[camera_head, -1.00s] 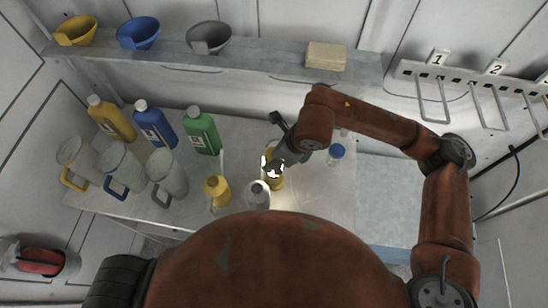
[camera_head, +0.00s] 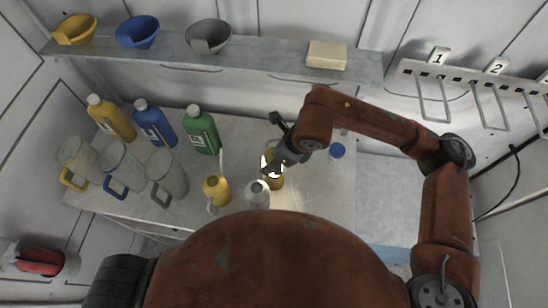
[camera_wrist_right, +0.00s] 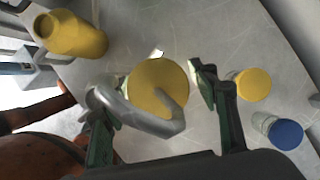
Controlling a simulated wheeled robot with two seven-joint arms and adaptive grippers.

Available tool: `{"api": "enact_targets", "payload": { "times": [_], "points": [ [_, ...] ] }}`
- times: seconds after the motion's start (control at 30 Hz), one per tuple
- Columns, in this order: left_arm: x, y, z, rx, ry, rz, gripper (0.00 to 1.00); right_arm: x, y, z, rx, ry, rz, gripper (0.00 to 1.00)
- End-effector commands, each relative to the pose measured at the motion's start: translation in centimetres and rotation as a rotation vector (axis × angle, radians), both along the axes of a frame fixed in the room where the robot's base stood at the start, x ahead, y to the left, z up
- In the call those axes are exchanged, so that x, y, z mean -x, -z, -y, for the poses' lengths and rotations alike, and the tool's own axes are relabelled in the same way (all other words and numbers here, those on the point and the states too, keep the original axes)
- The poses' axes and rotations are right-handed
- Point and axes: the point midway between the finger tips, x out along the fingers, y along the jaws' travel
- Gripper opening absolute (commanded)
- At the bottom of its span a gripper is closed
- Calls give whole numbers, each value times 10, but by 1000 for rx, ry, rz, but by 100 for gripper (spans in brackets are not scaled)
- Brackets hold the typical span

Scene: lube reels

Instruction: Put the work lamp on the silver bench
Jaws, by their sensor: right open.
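The work lamp (camera_head: 277,183) is yellow with a grey hooked handle. It appears to stand on the silver bench (camera_head: 322,205), with a bright patch of light beside it. In the right wrist view the lamp's round yellow top (camera_wrist_right: 150,80) lies between my fingers, with its grey hook curving toward me. My right gripper (camera_head: 272,163) is open around the lamp; its green fingers (camera_wrist_right: 158,105) are spread on either side. The gripper partly hides the lamp in the head view. I cannot tell if a finger touches it. My left gripper is not in view.
A blue-capped jar (camera_head: 338,151) and a yellow can (camera_head: 216,188) are near the lamp. Clear jugs (camera_head: 168,177) and coloured bottles (camera_head: 202,133) fill the bench's left. A shelf (camera_head: 270,67) with bowls runs behind. Numbered hooks (camera_head: 440,95) hang right. Bare bench lies right of the lamp.

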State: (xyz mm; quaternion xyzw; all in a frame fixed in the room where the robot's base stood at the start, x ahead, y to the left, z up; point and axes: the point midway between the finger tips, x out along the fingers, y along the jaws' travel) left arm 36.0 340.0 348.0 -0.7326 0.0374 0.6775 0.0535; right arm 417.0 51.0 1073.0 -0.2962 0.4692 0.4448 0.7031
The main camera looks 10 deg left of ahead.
Motion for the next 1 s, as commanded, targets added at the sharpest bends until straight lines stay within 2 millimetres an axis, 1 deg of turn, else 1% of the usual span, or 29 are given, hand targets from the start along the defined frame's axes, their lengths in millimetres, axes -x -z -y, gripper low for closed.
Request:
{"api": "enact_targets", "payload": {
  "times": [0.07,0.17,0.4,0.6,0.7,0.8,1.0],
  "points": [
    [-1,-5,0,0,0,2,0,0,-5,0,0,0,1,55],
    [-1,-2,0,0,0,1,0,1,-18,5,-2,0,5,55],
    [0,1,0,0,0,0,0,10,-65,23,-1,0,5,55],
    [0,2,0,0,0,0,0,16,-97,35,-1,2,3,55],
    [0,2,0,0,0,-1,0,18,-106,39,0,1,2,55],
    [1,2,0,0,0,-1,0,19,-111,41,0,0,1,55],
    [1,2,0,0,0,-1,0,20,-113,42,0,0,0,55]
  ]
}}
